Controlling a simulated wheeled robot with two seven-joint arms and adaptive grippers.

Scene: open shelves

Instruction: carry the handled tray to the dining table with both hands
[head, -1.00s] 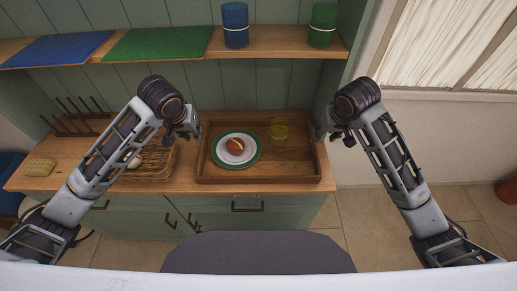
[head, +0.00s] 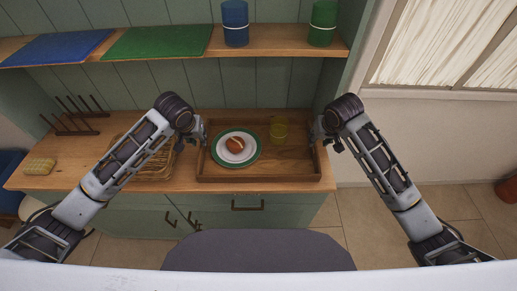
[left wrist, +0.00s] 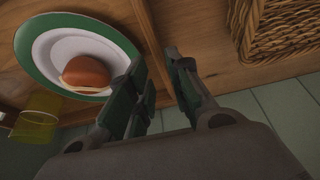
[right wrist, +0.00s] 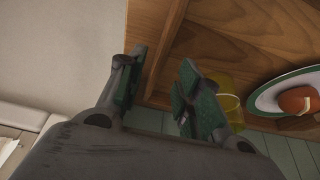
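The wooden tray (head: 262,179) lies on the counter. It holds a green-rimmed white plate (head: 220,152) with a brown bun (head: 235,144) on it, and a yellow cup (head: 279,131). My left gripper (head: 198,143) is at the tray's left side. In the left wrist view its fingers (left wrist: 163,85) are apart, with the tray's side wall (left wrist: 148,25) running between them. My right gripper (head: 321,142) is at the right side. In the right wrist view its fingers (right wrist: 160,88) are apart around the right wall (right wrist: 168,45). The wrists hide the tray's handles in the head view.
A wicker basket (head: 153,172) stands just left of the tray, under my left arm. A wooden rack (head: 75,120) and a yellow sponge-like item (head: 40,166) are farther left. A shelf (head: 270,47) with two canisters and two mats is above.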

